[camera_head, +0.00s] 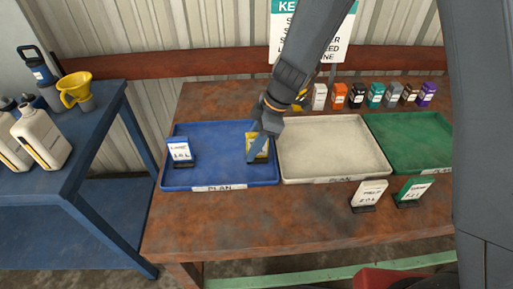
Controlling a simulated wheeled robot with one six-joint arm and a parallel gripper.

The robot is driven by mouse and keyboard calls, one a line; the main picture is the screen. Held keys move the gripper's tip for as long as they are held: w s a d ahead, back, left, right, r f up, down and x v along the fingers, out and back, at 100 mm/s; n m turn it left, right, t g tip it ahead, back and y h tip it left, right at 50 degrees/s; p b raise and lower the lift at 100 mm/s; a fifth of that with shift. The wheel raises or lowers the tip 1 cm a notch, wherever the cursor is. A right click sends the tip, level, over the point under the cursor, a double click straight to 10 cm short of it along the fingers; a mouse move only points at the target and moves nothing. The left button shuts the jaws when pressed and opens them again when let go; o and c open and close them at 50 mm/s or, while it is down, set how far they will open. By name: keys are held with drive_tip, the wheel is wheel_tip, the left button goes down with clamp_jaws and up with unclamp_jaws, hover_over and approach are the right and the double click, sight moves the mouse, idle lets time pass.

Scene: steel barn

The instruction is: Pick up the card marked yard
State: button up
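The small print on the cards is too small to read, so I cannot tell which one is marked yard. A blue and white card (180,151) stands in the left part of the blue tray (219,182). A yellow card (263,146) stands in the same tray's right part. My gripper (252,155) points down at the yellow card and partly covers it. I cannot tell whether the fingers touch it or are closed. A white card (369,194) and a green card (413,191) stand on black bases in front of the other trays.
A cream tray (333,176) and a green tray (410,160) sit right of the blue tray on a rusty table (270,220). Several coloured cards (375,95) line the back. A blue bench (85,150) with bottles and a yellow funnel (75,88) is at left.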

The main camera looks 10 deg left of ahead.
clamp_jaws()
drive_tip(key=shift+r, duration=0.1)
idle(0.3)
